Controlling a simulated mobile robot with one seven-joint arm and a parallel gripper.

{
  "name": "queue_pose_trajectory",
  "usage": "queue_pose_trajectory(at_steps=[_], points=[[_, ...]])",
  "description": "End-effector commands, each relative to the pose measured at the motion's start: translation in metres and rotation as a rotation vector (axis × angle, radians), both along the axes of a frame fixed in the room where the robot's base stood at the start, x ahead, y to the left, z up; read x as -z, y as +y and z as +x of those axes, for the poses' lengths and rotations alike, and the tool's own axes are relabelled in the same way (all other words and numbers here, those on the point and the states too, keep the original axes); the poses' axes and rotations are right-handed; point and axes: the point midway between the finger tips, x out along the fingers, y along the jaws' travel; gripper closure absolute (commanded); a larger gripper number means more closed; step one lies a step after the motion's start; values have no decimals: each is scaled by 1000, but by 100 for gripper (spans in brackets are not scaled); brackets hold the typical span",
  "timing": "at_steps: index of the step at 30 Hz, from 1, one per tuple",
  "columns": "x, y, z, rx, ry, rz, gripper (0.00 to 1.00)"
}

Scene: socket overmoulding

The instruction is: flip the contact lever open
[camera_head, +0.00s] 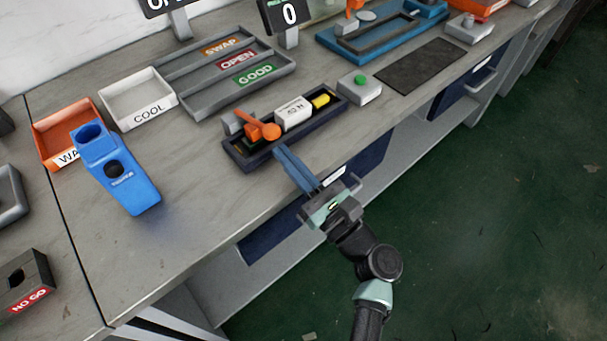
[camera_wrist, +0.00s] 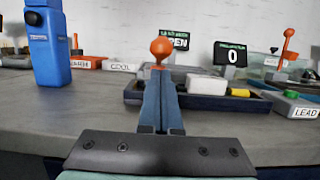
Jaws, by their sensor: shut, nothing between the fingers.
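The contact lever (camera_head: 271,131) is orange with a round knob. It stands on the left part of a dark test fixture (camera_head: 237,157), beside a white block (camera_head: 293,112) and a yellow piece (camera_head: 320,100). In the wrist view the lever's knob (camera_wrist: 161,47) shows just above my fingertips, and its lower part is hidden behind them. My gripper (camera_head: 279,151) is shut and empty, its blue fingers reaching over the bench edge to the fixture's front side. It also shows in the wrist view (camera_wrist: 158,75). I cannot tell whether the fingertips touch the lever.
A blue device (camera_head: 128,187) stands on the bench to the left, near the orange tray (camera_head: 47,130) and the white COOL tray (camera_head: 138,112). A grey sorting tray (camera_head: 190,101) lies behind the fixture. A green-button box (camera_head: 361,92) stands to the right. Bare bench lies front left.

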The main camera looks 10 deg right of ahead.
Motion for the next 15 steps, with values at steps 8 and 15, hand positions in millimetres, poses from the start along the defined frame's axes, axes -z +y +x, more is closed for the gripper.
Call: queue_pose_trajectory(at_steps=[8,15], points=[[-3,7,11,0,0,1,100],[-3,6,11,0,0,1,100]])
